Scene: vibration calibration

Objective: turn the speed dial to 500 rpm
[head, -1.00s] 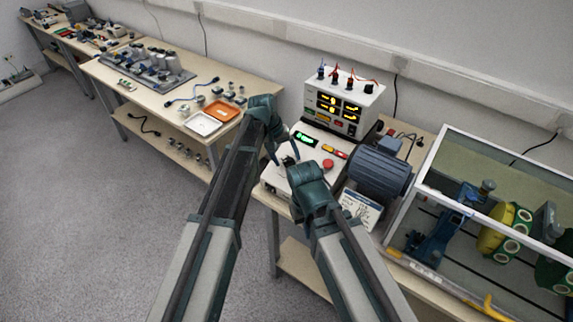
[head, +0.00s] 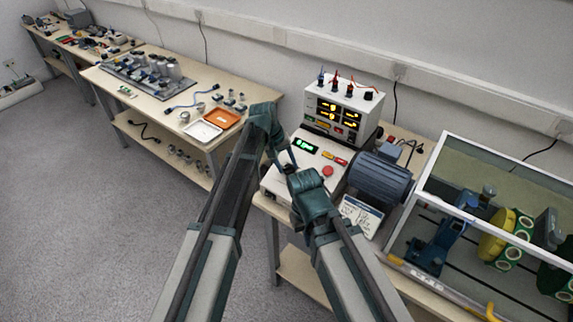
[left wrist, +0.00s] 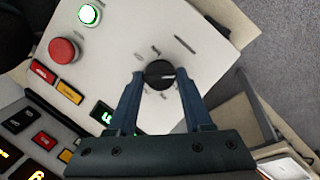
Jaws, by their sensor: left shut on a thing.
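The speed dial (left wrist: 158,74) is a round black knob with a white pointer line, set in the white panel (left wrist: 205,28) among small printed marks too blurred to read. In the left wrist view my left gripper (left wrist: 160,76) has one finger on each side of the dial and is shut on it. In the head view my left gripper (head: 284,160) reaches down to the control box (head: 272,183), and the dial is hidden behind my grippers. A green display (head: 305,146) is lit, its digits unclear. My right gripper (head: 308,190) is close in front of the box; its fingertips are not clear.
A red button (head: 328,171) and a green-lit button (left wrist: 89,14) are on the panel. A meter unit (head: 343,105) stands behind, a blue motor (head: 379,180) to the right. A glass-sided case (head: 430,200) stands farther right. An orange tray (head: 222,119) lies on the left bench.

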